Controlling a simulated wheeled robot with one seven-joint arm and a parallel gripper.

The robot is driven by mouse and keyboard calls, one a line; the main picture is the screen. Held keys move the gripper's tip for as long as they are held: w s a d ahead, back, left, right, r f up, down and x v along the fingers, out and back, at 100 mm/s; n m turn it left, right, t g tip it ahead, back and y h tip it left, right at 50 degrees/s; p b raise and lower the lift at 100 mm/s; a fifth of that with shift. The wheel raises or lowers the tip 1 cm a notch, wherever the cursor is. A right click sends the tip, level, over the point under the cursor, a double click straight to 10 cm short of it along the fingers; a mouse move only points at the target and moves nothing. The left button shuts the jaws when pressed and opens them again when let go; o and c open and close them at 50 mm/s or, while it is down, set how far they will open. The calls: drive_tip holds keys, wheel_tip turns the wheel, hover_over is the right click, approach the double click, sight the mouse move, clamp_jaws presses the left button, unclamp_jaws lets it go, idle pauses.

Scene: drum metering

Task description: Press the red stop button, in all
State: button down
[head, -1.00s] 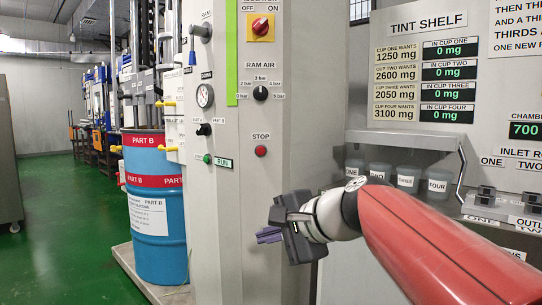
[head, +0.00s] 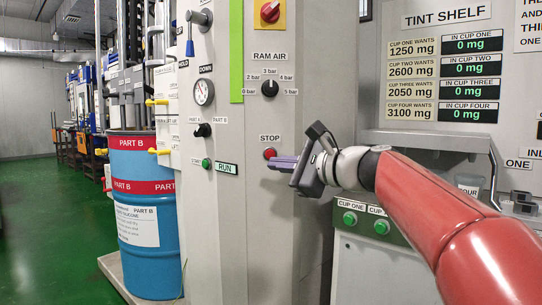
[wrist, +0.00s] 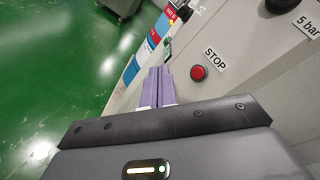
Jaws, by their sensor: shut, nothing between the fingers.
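The red stop button (head: 270,153) sits on the grey cabinet face under the STOP label (head: 270,138). It shows clear and uncovered in the wrist view (wrist: 198,72), to the right of my fingers. My gripper (head: 270,162) is shut and empty, its purple fingers just below the button in the head view, pointing left. The fingers also show in the wrist view (wrist: 158,72), side by side. I cannot tell the exact gap between the fingertips and the cabinet face, but no contact with the button shows.
The green RUN button (head: 206,163) and a black selector (head: 202,130) are to the left. The ram air knob (head: 270,88) is above. A blue drum (head: 148,260) stands left of the cabinet. Green cup buttons (head: 350,218) are at lower right.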

sight(270, 154)
drive_tip(key=w+a+p, duration=0.1)
drive_tip(key=w+p, duration=0.3)
drive_tip(key=w, duration=0.4)
drive_tip(key=shift+w+p, duration=0.35)
drive_tip(key=shift+w, duration=0.1)
idle(1.8)
drive_tip(key=shift+w+a+p, duration=0.1)
drive_tip(key=shift+w+p, duration=0.2)
drive_tip(key=shift+w+p, duration=0.3)
drive_tip(key=shift+w, duration=0.1)
idle(0.6)
drive_tip(key=shift+s, duration=0.1)
drive_tip(key=shift+s+b, duration=0.6)
drive_tip(key=shift+s, duration=0.1)
